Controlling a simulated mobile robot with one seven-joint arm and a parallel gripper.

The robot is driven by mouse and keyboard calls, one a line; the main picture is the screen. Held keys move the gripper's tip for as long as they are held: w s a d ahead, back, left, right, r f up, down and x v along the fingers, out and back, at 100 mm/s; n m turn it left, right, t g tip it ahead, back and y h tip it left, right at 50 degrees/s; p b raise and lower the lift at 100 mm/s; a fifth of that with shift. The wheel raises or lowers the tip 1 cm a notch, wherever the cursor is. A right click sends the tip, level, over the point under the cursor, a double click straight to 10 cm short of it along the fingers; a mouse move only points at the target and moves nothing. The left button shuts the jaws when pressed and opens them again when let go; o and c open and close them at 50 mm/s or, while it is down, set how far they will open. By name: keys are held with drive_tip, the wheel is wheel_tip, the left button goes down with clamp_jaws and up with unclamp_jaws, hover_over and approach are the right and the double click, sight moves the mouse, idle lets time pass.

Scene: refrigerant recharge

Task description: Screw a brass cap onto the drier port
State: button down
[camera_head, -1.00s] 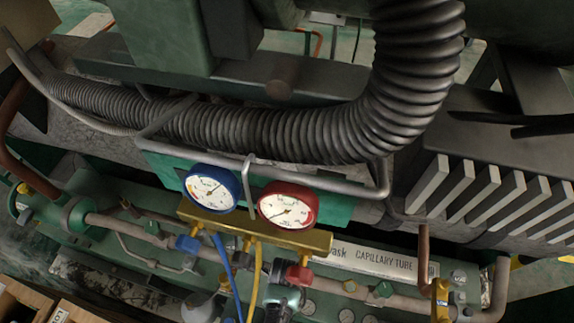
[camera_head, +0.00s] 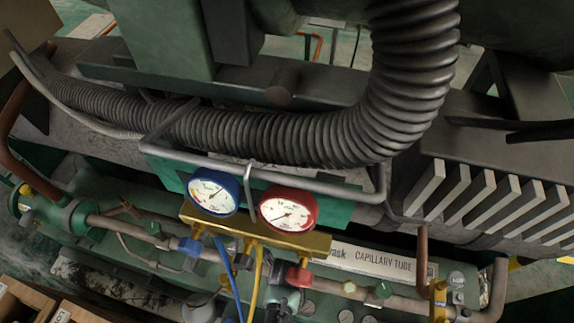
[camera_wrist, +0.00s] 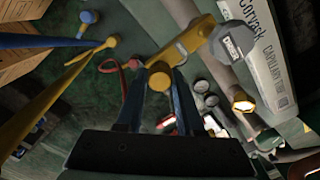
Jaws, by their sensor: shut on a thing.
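My gripper (camera_wrist: 160,78) is in the wrist view, its two dark bluish fingers reaching up from the dark palm. It is shut on a round brass cap (camera_wrist: 159,76), held at the fingertips. Behind and to the right of it lie grey pipework and fittings, including a bright brass-rimmed fitting (camera_wrist: 240,99). The cap appears apart from these. I cannot tell which fitting is the drier port. I cannot clearly pick out my gripper or the cap in the head view.
A brass manifold (camera_head: 265,234) with a blue gauge (camera_head: 214,192) and red gauge (camera_head: 288,209) hangs over the pipework. Blue (camera_head: 230,265) and yellow (camera_head: 256,280) hoses hang below it. A capillary tube box (camera_head: 380,262) lies right. A thick corrugated hose (camera_head: 280,138) crosses above.

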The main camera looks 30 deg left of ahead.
drive_tip(key=shift+m, duration=1.4)
drive_tip(key=shift+m+p, duration=0.3)
drive_tip(key=shift+m, duration=0.7)
drive_tip(key=shift+c, duration=2.2)
unclamp_jaws()
drive_tip(key=shift+r, duration=0.1)
drive_tip(key=shift+r+p, duration=2.2)
drive_tip(key=shift+p, duration=0.1)
